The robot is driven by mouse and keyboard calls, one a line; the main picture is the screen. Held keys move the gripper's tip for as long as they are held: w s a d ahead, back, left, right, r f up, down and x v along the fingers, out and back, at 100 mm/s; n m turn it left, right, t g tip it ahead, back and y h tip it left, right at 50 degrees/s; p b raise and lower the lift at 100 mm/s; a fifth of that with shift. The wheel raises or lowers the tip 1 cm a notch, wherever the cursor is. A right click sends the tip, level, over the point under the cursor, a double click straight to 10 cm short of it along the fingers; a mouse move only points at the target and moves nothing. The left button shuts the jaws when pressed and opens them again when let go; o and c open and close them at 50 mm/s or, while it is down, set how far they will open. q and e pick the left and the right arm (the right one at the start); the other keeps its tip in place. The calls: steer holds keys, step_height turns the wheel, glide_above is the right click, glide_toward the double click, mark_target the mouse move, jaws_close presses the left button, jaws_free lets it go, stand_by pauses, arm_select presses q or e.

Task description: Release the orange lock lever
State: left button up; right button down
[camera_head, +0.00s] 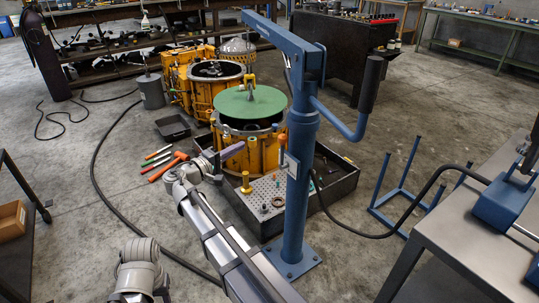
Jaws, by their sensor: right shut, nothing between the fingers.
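The yellow transmission housing (262,157) stands in a dark tray, with a round green plate (250,101) over its top. A small orange piece (282,139) shows on the housing's right side, close to the blue post; I cannot tell surely whether it is the lock lever. My right gripper (239,148) is shut and empty at the housing's front left, its fingers pointing right. Whether it touches the housing is not clear. My left arm shows at the bottom left, but its gripper is not visible.
The blue hoist post (299,190) stands at the housing's right. The dark tray (338,192) holds a perforated plate (262,198) with small parts. An orange-headed hammer (168,166) and several hand tools lie on the floor at left. A grey bench (460,235) fills the lower right.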

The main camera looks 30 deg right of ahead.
steer(key=shift+w, duration=0.15)
steer(key=shift+d, duration=0.15)
steer(key=d, duration=1.1)
steer(key=shift+s+d+f, duration=0.15)
steer(key=shift+s+d, duration=0.05)
steer(key=shift+s, duration=0.05)
steer(key=shift+s, duration=0.1)
steer(key=shift+s+m+b, duration=0.3)
steer(key=shift+m, duration=0.1)
